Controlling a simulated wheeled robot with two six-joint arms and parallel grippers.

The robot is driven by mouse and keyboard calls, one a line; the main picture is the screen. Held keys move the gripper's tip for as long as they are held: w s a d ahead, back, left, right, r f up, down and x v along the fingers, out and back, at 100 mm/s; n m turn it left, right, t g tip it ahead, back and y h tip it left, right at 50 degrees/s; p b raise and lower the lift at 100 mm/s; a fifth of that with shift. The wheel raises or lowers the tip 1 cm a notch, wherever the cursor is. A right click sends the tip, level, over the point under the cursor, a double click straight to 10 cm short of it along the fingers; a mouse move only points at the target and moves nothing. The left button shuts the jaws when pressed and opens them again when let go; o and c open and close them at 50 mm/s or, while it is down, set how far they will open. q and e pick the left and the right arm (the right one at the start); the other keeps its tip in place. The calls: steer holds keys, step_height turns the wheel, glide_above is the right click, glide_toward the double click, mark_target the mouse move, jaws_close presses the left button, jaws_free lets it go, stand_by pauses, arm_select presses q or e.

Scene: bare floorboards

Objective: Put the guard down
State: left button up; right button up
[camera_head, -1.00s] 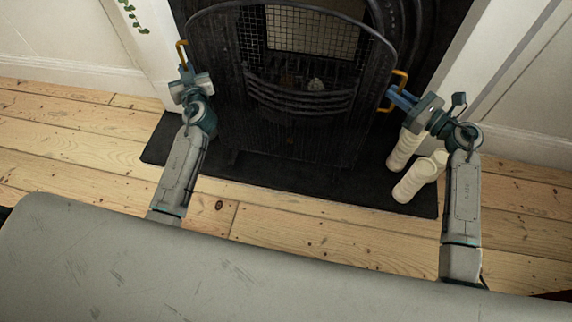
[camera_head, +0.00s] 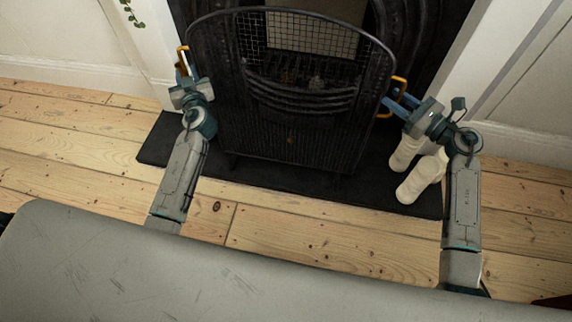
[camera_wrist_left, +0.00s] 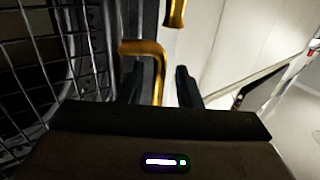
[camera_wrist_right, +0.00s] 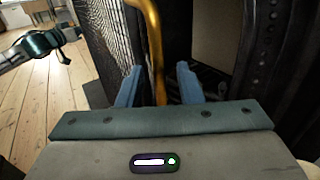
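The guard (camera_head: 290,128), a black curved fire screen with a mesh top and brass side handles, stands upright on the dark hearth in front of the fireplace. My left gripper (camera_head: 184,74) is at its left handle (camera_head: 182,56). In the left wrist view the fingers are spread, with the brass handle (camera_wrist_left: 157,78) between them and gaps on both sides. My right gripper (camera_head: 394,102) is at the right handle (camera_head: 400,84). In the right wrist view the blue fingers are apart, with the brass bar (camera_wrist_right: 157,60) between them.
Cream pillar candles (camera_head: 423,178) stand on the hearth (camera_head: 270,178) at the right, close to my right arm. The white fireplace surround (camera_head: 490,75) rises on both sides. Floorboards (camera_head: 80,130) in front and to the left are clear.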

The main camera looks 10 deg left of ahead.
steer(key=shift+d, duration=0.1)
arm_select(q)
steer(key=v, duration=1.2)
arm_select(e)
steer(key=v, duration=1.2)
